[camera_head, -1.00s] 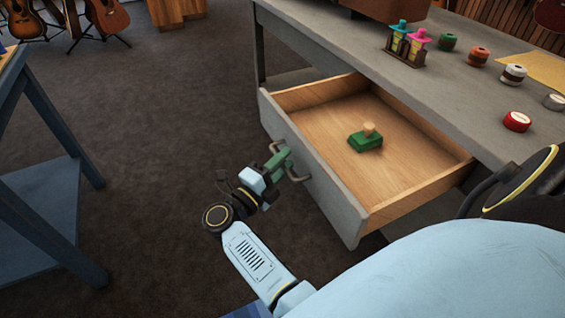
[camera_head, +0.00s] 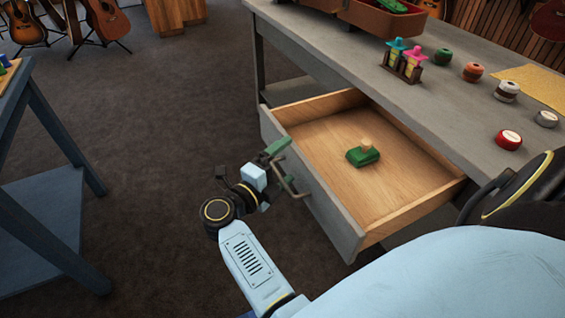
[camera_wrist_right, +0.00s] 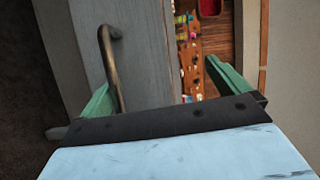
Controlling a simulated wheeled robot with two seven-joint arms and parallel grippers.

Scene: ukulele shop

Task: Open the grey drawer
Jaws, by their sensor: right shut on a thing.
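The grey drawer (camera_head: 317,199) stands pulled out from under the grey bench, its wooden inside showing. A green block with a wooden knob (camera_head: 363,153) lies in it. The metal drawer handle (camera_head: 291,182) also shows in the right wrist view (camera_wrist_right: 112,66). My right gripper (camera_head: 273,162) is at the drawer front, shut on the handle. In the right wrist view its green fingers (camera_wrist_right: 165,90) look well apart, with the handle close beside the left finger; the exact contact is hard to see. My left gripper is not in view.
The grey bench top (camera_head: 440,108) carries a small rack with coloured items (camera_head: 404,60), several round tins and an open brown case (camera_head: 375,15). A blue table (camera_head: 45,190) stands at left. Guitars are at the back left. Dark floor between is clear.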

